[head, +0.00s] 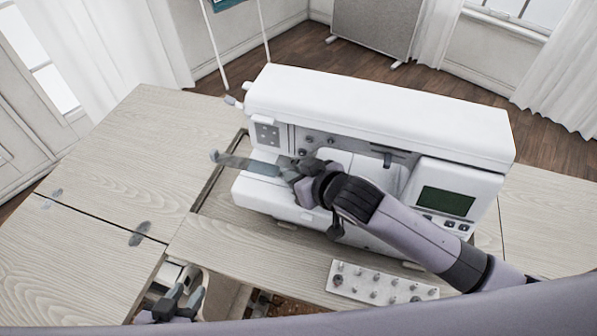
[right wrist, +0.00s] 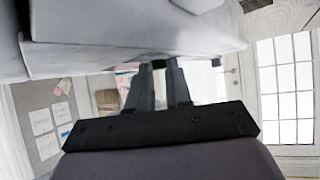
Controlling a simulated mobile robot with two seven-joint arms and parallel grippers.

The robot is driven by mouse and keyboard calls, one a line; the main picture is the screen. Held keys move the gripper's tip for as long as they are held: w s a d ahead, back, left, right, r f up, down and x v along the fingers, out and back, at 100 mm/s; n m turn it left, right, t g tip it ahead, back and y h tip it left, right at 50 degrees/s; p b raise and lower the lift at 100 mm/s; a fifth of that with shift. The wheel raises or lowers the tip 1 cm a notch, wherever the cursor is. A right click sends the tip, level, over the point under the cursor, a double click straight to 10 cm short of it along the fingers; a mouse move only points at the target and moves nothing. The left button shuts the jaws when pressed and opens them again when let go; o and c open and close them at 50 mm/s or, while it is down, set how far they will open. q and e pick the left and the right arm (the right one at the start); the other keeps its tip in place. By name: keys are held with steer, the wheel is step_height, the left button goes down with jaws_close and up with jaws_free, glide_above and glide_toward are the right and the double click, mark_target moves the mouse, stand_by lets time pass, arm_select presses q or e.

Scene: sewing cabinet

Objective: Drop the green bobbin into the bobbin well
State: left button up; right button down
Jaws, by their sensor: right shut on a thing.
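The white sewing machine (head: 380,105) stands in the cabinet opening. My right arm reaches across its front from the right. My right gripper (head: 287,168) is at the machine's left part, under its head, beside a flat blue-grey bar (head: 240,163) that sticks out left. In the right wrist view, my right gripper (right wrist: 159,66) is shut on a small dark green thing, likely the green bobbin (right wrist: 158,63), between its fingertips. The bobbin is hidden in the head view. I cannot make out the bobbin well. My left gripper (head: 184,293) is open and empty low at the left.
A pale peg tray (head: 345,291) with several small metal pieces lies on the cabinet top in front of the machine. The left leaf of the cabinet (head: 140,150) is clear. An open compartment (head: 225,292) shows below the front edge, near my left gripper.

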steer(key=c, duration=1)
jaws_free()
steer(key=shift+o, duration=0.2)
